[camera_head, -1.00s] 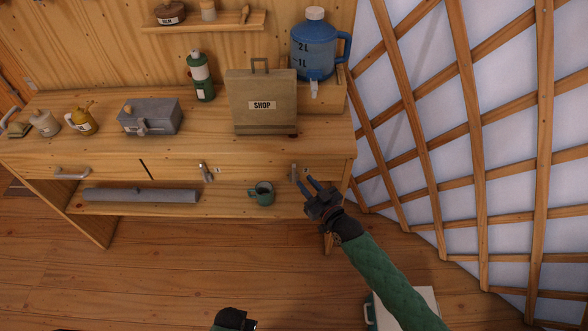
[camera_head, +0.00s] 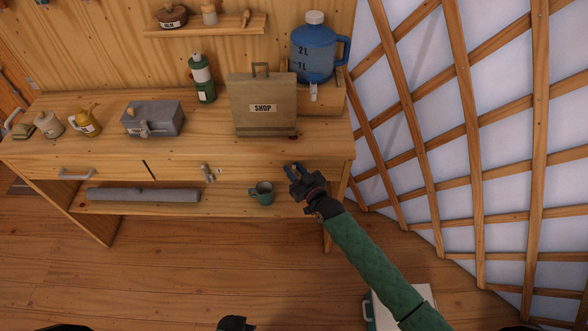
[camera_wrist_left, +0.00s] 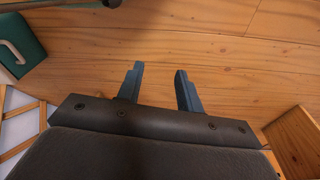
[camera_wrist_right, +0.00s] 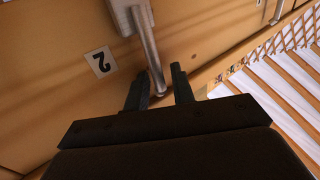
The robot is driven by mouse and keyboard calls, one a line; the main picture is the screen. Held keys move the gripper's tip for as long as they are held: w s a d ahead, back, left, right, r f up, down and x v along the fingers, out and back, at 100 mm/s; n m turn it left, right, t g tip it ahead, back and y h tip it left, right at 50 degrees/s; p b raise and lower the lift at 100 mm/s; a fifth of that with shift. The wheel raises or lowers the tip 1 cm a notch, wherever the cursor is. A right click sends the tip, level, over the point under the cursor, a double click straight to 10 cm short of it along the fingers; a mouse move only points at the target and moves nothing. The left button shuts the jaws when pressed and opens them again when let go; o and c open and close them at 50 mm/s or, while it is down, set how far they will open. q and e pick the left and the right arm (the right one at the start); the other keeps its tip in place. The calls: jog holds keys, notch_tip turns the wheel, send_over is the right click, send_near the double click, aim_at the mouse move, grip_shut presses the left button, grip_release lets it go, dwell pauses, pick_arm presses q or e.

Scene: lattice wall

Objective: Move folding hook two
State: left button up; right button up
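Hook two is a grey metal folding hook (camera_wrist_right: 143,40) on the wooden bench front, beside a white label (camera_wrist_right: 101,63) with a 2. In the right wrist view its rounded end hangs down between the fingertips of my right gripper (camera_wrist_right: 158,85). The gripper is open, with one finger on each side; I cannot tell whether either touches the metal. In the head view my right gripper (camera_head: 294,170) is at the right of the bench front and mostly hides this hook. My left gripper (camera_wrist_left: 160,85) is open and empty above the floor.
Another folding hook (camera_head: 208,173) is on the bench front (camera_head: 110,174) to the left. A green mug (camera_head: 263,192) and a grey roll (camera_head: 143,195) lie on the lower shelf. The lattice wall (camera_head: 450,130) closes the right side.

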grip_shut()
jog(key=shift+s, duration=0.1)
